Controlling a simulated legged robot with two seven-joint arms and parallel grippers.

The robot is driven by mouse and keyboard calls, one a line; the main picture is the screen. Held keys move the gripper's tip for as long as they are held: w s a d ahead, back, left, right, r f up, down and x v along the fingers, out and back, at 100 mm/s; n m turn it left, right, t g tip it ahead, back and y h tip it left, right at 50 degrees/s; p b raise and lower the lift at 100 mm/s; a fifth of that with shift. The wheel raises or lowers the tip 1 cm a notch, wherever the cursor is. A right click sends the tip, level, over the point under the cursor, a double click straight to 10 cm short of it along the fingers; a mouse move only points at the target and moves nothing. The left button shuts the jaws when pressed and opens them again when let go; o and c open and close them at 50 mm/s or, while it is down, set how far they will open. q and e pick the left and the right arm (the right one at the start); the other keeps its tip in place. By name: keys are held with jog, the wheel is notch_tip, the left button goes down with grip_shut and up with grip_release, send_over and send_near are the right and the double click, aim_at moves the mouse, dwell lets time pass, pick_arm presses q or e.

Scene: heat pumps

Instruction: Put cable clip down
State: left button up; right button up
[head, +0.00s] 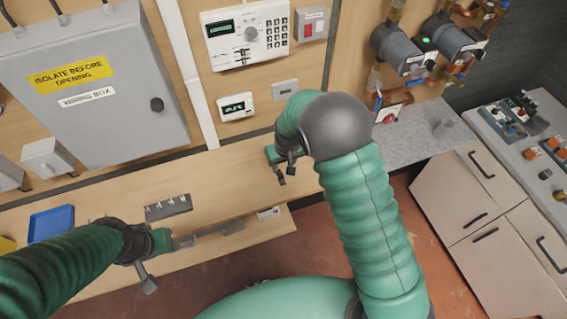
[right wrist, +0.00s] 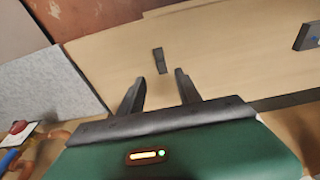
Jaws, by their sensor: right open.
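A small dark piece, which looks like the cable clip (right wrist: 160,60), lies on the wooden bench top in the right wrist view. It is just beyond the fingertips of my right gripper (right wrist: 160,78), apart from both fingers. The right gripper is open with nothing between its fingers. In the head view the right gripper (head: 285,170) points down over the bench (head: 225,185), and I cannot pick out the clip from the dark fingers there. My left gripper (head: 148,275) is at the lower left by the bench's front; its jaw opening is unclear.
A blue tray (head: 50,224) and a grey metal strip (head: 168,207) lie on the bench. A grey isolator box (head: 100,110) and a control panel (head: 247,35) are on the wall behind. A speckled grey counter (head: 420,142) is at right. Bench between the grippers is mostly clear.

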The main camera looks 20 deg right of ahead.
jog(key=s+d+r, duration=0.2)
jog(key=s+r, duration=0.3)
jog(key=s, duration=0.6)
jog(key=s+d+r, duration=0.1)
jog(key=s+r, duration=0.4)
jog(key=s, duration=0.5)
pick_arm(q)
jog(key=s+b+x, duration=0.1)
jog(key=b+x, duration=0.6)
jog(key=shift+s+f+b, duration=0.35)
jog(key=shift+f+b, duration=0.05)
jog(key=shift+f, duration=0.2)
pick_arm(e)
notch_tip(320, 180, down, 8)
jog(key=w, duration=0.1)
jog(key=shift+r, duration=0.15)
